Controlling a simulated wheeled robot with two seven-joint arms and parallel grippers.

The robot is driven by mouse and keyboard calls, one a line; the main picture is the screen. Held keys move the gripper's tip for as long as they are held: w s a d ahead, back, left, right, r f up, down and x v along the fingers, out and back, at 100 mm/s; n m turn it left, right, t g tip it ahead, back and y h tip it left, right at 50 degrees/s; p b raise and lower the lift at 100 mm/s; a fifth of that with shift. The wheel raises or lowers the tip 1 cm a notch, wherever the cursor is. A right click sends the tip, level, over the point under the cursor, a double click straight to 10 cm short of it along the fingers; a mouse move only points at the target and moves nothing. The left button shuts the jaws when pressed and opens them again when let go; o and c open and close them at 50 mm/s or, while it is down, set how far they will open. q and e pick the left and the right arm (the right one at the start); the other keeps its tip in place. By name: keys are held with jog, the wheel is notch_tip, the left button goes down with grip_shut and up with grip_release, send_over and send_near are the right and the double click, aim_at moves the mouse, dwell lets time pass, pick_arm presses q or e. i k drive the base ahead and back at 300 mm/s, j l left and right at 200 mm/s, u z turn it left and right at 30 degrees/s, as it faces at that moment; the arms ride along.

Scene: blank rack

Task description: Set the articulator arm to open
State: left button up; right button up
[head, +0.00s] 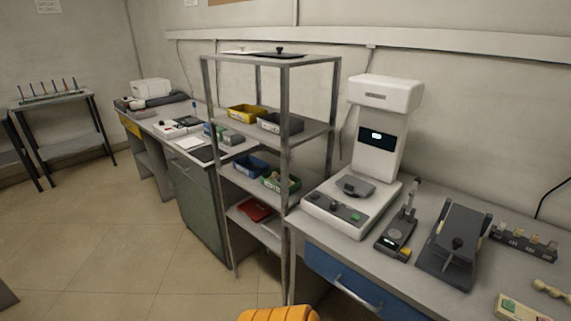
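Neither of my grippers shows in the head view. No part is clearly marked as the articulator. A dark grey device (452,247) with a sloping plate and a black knob stands on the right bench. Beside it on the left is a smaller dark device (396,238) with a small lit display and a raised, nearly upright arm (409,203). I cannot tell for sure which of the two is the articulator, or whether its arm counts as open.
The right bench (345,249) also bears a large white machine (379,130), a block of small samples (524,243) and a pale box (519,308). A grey shelf rack (287,120) with coloured bins stands left of it. Floor (140,245) is clear at left.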

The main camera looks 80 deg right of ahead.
aim_at(459, 236)
jog(key=z, duration=4.1)
